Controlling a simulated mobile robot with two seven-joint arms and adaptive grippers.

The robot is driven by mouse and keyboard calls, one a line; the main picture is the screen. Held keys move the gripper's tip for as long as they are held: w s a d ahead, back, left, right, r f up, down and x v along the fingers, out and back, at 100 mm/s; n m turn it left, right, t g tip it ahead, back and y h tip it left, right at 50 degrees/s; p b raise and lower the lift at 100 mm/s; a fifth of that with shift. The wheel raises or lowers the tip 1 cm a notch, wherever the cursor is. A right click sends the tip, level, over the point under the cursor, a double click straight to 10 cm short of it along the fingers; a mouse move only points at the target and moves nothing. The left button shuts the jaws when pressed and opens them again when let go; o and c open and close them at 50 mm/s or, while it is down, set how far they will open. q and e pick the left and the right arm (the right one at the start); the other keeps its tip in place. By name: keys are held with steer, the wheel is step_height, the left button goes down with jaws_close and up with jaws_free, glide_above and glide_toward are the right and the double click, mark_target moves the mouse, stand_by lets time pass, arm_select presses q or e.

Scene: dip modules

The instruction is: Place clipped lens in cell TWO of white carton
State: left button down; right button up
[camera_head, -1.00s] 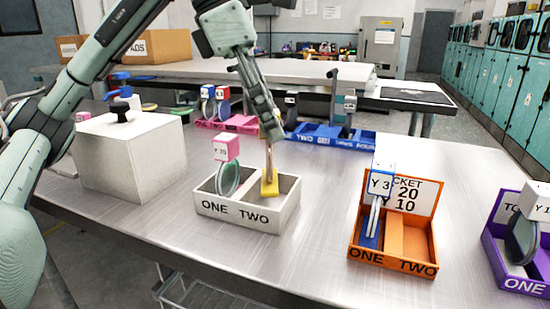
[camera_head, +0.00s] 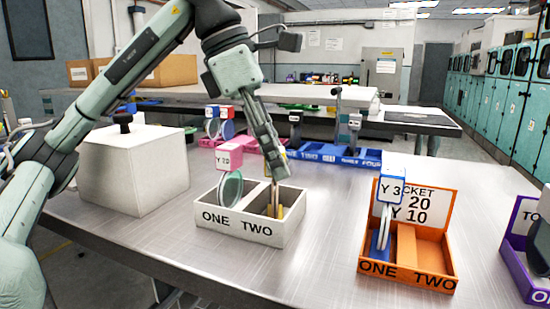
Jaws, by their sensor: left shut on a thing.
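The white carton (camera_head: 211,218) stands on the steel table, with its front marked ONE and TWO. A round lens (camera_head: 231,189) with a pink clip marked Y 20 stands in cell ONE. My left gripper (camera_head: 279,172) points down over cell TWO and is shut on the clipped lens (camera_head: 275,194). This lens shows almost edge-on, and its yellow part (camera_head: 274,212) is low inside cell TWO, behind the front wall. I cannot tell whether it touches the floor of the cell. The fingers hide the top of the lens. My right gripper is not in view.
An orange carton (camera_head: 452,260) with a blue-clipped lens stands to the right, and a purple carton (camera_head: 515,275) at the right edge. A white box (camera_head: 135,175) stands at left. Pink (camera_head: 247,142) and blue (camera_head: 350,160) trays lie behind. Table between cartons is clear.

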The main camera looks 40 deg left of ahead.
arm_select(q)
steer(key=shift+f, duration=0.1)
steer(key=shift+f, duration=0.1)
steer(key=c, duration=1.1)
jaws_free()
steer(key=shift+c, duration=0.2)
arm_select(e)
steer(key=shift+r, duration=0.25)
arm_select(q)
steer(key=shift+r, duration=0.25)
steer(key=p+v, duration=0.4)
steer(key=v, duration=0.8)
steer(key=shift+p, duration=0.3)
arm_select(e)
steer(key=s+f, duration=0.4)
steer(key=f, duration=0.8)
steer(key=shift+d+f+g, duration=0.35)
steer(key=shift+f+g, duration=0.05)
arm_select(q)
steer(key=shift+d, duration=0.15)
